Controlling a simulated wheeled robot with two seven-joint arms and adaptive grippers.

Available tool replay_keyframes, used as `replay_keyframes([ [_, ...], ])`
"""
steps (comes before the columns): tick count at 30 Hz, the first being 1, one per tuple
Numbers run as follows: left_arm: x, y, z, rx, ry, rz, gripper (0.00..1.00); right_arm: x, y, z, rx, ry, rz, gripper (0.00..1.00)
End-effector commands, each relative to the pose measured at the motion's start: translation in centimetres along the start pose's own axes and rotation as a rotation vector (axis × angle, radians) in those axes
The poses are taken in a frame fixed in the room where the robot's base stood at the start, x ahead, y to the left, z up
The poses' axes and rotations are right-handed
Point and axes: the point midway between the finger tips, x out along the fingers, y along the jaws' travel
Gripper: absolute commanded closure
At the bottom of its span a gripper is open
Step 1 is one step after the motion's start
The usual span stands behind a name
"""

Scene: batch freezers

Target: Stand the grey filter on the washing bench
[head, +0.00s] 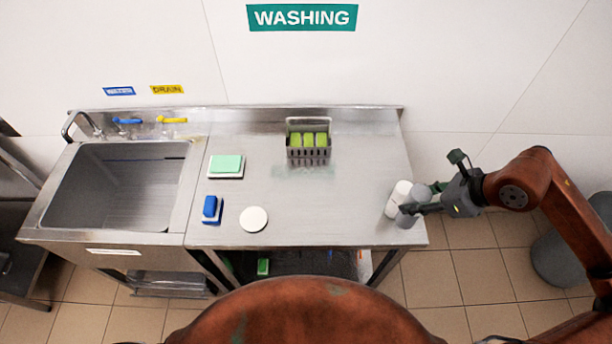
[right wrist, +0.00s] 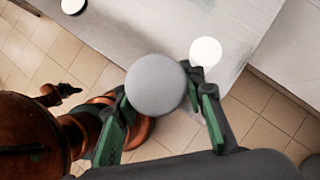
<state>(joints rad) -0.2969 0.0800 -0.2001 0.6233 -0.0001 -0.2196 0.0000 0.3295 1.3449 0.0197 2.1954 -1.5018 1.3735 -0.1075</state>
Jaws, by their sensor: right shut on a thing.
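The grey filter (head: 420,192) is a plain cylinder near the right end of the steel washing bench (head: 330,220). My right gripper (head: 422,200) reaches in from the right and is shut on it. In the right wrist view the filter's round grey top (right wrist: 156,85) sits between the two fingers. The filter looks upright over the bench's right edge area. I cannot tell whether its base touches the bench. A white cylinder (head: 397,197) stands just left of it and also shows in the right wrist view (right wrist: 206,51). My left gripper is not in view.
A grey basket (head: 308,156) with green blocks stands at the back. A green pad (head: 226,164), a blue block (head: 210,207) and a white disc (head: 253,219) lie on the left. A sink (head: 115,190) adjoins the bench. The bench's middle front is clear.

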Motion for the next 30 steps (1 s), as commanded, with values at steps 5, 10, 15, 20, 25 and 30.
replay_keyframes([
  [5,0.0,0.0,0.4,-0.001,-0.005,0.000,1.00,-0.4,-0.1,0.1,0.041,-0.001,-0.026,0.97],
  [10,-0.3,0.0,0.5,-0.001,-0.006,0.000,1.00,0.7,0.2,1.2,0.041,-0.005,-0.022,0.97],
  [15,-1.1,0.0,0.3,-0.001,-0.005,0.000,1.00,4.0,0.7,3.6,0.037,-0.007,-0.020,0.97],
  [20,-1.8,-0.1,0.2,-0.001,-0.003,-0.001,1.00,7.5,1.1,5.8,0.039,-0.004,-0.018,0.97],
  [25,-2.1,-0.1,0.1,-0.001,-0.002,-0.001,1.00,11.6,1.3,6.1,0.043,-0.001,-0.020,0.97],
  [30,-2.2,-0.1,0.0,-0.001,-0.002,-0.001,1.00,13.8,1.4,6.3,0.042,0.000,-0.022,0.97],
])
